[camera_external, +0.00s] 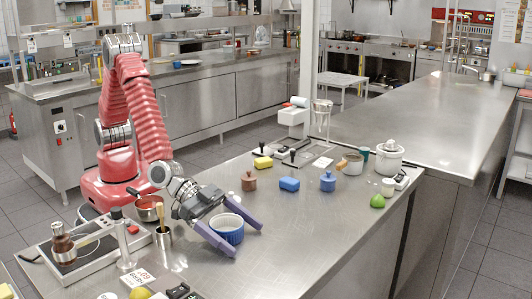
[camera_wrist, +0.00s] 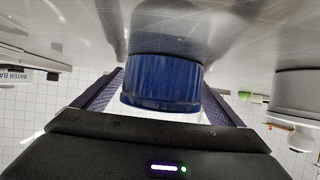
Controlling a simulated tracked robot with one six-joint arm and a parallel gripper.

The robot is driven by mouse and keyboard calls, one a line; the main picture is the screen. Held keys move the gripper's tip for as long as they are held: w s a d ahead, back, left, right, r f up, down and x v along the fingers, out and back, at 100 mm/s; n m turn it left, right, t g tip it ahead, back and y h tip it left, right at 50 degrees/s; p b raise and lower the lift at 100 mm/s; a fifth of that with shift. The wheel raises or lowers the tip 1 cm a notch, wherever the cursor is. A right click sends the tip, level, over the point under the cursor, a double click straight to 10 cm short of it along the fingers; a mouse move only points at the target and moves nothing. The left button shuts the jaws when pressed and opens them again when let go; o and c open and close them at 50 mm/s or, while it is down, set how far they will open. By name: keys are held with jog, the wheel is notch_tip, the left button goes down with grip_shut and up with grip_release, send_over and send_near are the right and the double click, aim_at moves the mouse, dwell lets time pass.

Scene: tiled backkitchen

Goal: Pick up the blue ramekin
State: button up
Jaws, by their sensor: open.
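The blue ramekin (camera_external: 228,228) stands upright on the steel worktop, with a ribbed blue side and a white inside. My gripper (camera_external: 248,237) is open and low over the worktop. One purple finger lies in front and to the left of the ramekin, the other behind and to the right. In the wrist view the ramekin (camera_wrist: 162,82) sits in the middle between the two dark fingers, close to the palm. I cannot tell whether a finger touches it.
A green lime (camera_external: 377,201) lies to the right. The worktop right of the gripper is clear.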

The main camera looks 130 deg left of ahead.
dwell(0.3)
jog(key=c, duration=1.2)
